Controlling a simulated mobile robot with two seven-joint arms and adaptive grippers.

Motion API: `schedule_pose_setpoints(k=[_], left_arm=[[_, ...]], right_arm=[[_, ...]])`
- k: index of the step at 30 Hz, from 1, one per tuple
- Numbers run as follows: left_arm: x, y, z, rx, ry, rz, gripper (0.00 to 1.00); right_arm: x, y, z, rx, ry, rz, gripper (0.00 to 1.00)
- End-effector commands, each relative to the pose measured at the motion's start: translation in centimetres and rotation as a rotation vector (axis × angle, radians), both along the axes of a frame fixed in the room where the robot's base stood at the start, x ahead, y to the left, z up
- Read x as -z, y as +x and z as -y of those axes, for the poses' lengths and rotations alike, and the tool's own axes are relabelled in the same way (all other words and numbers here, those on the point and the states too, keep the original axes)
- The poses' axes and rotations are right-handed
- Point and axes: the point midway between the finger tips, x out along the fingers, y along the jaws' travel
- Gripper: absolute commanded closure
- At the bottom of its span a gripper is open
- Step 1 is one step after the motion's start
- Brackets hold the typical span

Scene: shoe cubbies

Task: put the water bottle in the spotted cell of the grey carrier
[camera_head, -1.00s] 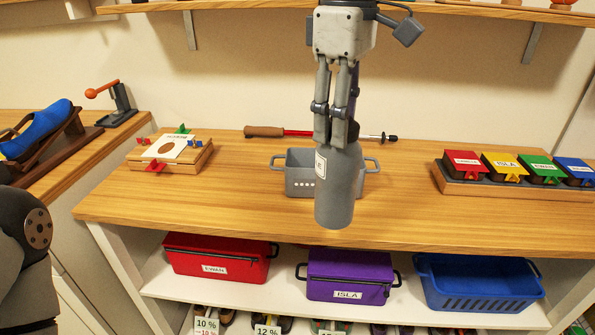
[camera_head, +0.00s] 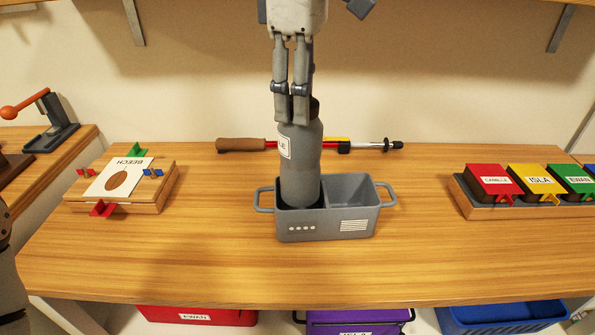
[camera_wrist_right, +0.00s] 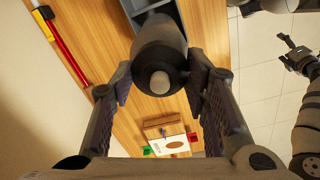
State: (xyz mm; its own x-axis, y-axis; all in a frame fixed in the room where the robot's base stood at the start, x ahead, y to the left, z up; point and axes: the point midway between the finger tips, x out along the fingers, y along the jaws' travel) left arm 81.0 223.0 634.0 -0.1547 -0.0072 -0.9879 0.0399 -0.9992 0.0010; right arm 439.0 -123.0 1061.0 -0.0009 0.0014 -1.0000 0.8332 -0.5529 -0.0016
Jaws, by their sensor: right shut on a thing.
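The grey water bottle (camera_head: 301,165) is upright with a white label on its side. My right gripper (camera_head: 292,115) is shut on its top; in the right wrist view the fingers flank the bottle (camera_wrist_right: 160,55). The grey carrier (camera_head: 327,228) stands on the bench with two cells. Its left cell has white dots on the front, its right cell white stripes. The bottle's lower end is at the left, spotted cell; the front rim borders it, so its depth inside is unclear. My left gripper (camera_wrist_right: 290,52) is empty and looks open in the right wrist view, away from the carrier.
A red rod with a brown handle (camera_head: 241,145) lies behind the carrier. A wooden block with a BEECH card (camera_head: 119,177) is at left. A rack of coloured, labelled boxes (camera_head: 540,180) is at right. Bench space beside the carrier is clear.

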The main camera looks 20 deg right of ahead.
Motion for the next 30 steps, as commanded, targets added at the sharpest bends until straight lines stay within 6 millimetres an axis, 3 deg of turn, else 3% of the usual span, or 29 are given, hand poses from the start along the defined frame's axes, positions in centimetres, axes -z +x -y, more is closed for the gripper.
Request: schedule_pose_setpoints(k=[12, 24, 25, 27, 30], left_arm=[[-0.8, 0.8, 0.0, 0.000, 0.000, 0.032, 0.23], [-0.7, 0.8, 0.0, 0.000, 0.000, 0.031, 0.23], [-0.7, 0.8, 0.0, 0.000, 0.000, 0.031, 0.23], [-0.7, 0.8, 0.0, 0.000, 0.000, 0.031, 0.23], [-0.7, 0.8, 0.0, 0.000, 0.000, 0.031, 0.23]], right_arm=[[6.4, 0.0, 0.0, 0.001, 0.000, 0.007, 1.00], [7.1, 0.0, 0.0, 0.000, 0.000, 0.007, 1.00], [7.2, 0.0, 0.0, 0.000, 0.000, 0.006, 0.51], [7.2, 0.0, 0.0, 0.000, 0.000, 0.006, 0.38], [7.2, 0.0, 0.0, 0.000, 0.000, 0.006, 0.38]])
